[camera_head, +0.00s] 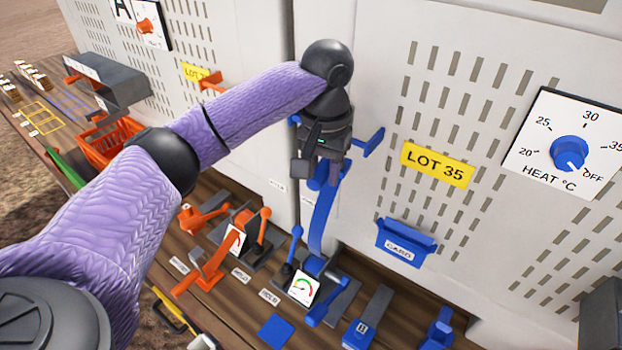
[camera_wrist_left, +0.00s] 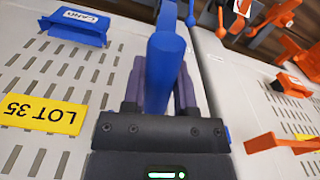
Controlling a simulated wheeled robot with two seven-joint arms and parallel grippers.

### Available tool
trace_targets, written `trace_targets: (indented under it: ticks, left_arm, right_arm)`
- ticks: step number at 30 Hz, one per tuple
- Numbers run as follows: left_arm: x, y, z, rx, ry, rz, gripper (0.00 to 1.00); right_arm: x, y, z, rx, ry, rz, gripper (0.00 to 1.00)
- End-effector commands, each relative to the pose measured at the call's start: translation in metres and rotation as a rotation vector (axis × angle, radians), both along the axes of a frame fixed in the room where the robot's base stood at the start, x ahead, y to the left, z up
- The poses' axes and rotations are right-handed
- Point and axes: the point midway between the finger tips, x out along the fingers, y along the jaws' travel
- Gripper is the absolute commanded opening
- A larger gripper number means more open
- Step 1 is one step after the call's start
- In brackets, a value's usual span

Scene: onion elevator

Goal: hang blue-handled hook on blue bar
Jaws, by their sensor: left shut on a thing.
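My left gripper (camera_head: 322,172) is shut on a long blue piece, which I take for the blue-handled hook (camera_head: 322,222). It points down from the fingers in front of the panel, its lower end just above the table devices. In the left wrist view, the thick blue handle (camera_wrist_left: 165,75) runs between the dark fingers (camera_wrist_left: 160,90) and narrows to a bend at the far end. A blue bar (camera_head: 371,142) sticks out from the white panel right of the gripper, apart from the hook. The wrist hides part of this area. My right gripper is not in view.
The white panel carries a yellow LOT 35 sign (camera_head: 437,165), a blue card holder (camera_head: 405,241) and a heat dial (camera_head: 569,153). Blue and orange levers and a gauge (camera_head: 303,288) crowd the wooden table below. An orange crate (camera_head: 108,140) stands at left.

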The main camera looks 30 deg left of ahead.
Motion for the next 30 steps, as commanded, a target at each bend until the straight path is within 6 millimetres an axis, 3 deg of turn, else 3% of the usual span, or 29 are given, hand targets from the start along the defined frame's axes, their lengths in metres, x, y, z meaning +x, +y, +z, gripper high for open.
trace_targets:
  ticks: [3,13,25,26,30]
  left_arm:
    - [0.012,-0.001,-0.001,0.001,-0.001,0.0,0.0]
    - [0.01,-0.001,-0.034,0.0,0.0,-0.001,0.0]
    - [0.01,-0.001,-0.04,0.001,-0.002,-0.001,0.0]
    - [0.01,-0.001,-0.04,0.001,-0.002,-0.001,0.38]
    - [0.01,-0.001,-0.04,0.001,-0.001,-0.001,0.67]
  right_arm:
    - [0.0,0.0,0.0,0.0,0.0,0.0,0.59]
    - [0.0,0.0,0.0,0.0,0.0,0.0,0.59]
    - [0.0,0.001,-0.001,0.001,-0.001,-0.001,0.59]
    - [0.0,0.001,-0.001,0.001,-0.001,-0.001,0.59]
    - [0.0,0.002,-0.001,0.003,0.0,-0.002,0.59]
